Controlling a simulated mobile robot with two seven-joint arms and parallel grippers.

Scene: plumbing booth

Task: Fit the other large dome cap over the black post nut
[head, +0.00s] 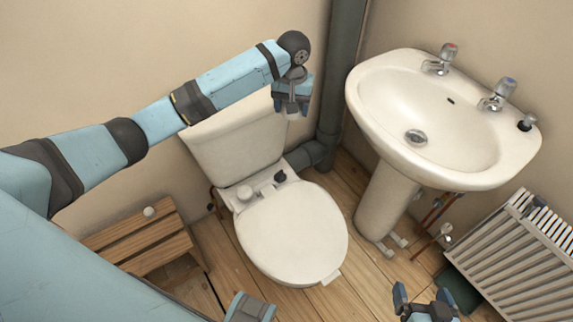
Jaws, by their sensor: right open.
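A black post nut (280,177) stands on the toilet (290,235) behind the seat, at the right. A white dome cap (245,193) sits at the left of the same ledge. My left gripper (292,108) is up in front of the cistern's right end, above the black nut and well apart from it. It appears shut on a small pale dome cap (293,116), which shows below its fingers and is mostly hidden by them. My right gripper (422,291) is open and empty at the bottom edge, right of the toilet.
A slatted wooden stool (140,240) at the left carries a small pale round piece (149,211). The pedestal washbasin (440,120) stands to the right, with a grey soil pipe (342,75) behind. A radiator (520,255) is at lower right. Bare floor (340,195) separates toilet and basin.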

